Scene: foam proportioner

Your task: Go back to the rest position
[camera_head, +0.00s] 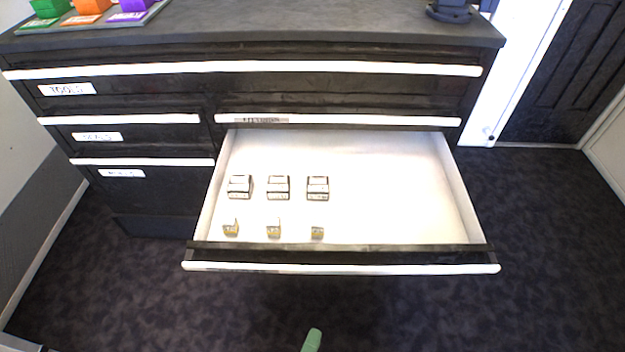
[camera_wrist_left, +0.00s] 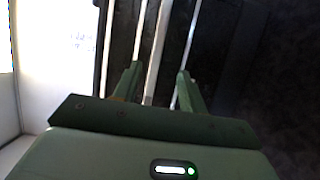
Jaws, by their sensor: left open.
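My left gripper (camera_wrist_left: 158,75) is open and empty in the left wrist view, its two green fingers apart. In the head view only a green tip of the left gripper (camera_head: 312,340) shows at the bottom edge, below the open drawer's front and apart from it. My right gripper is in neither view. The wide drawer (camera_head: 390,200) of the dark cabinet is pulled out. It holds a row of three dark-and-white boxes (camera_head: 278,187) and a row of three smaller yellowish pieces (camera_head: 273,229) in front of them.
The cabinet top (camera_head: 300,22) carries green, orange and purple blocks at the back left and a dark round object (camera_head: 452,10) at the right. The other drawers look shut. The dark carpet (camera_head: 545,220) is clear at the right. A dark door (camera_head: 575,80) stands behind.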

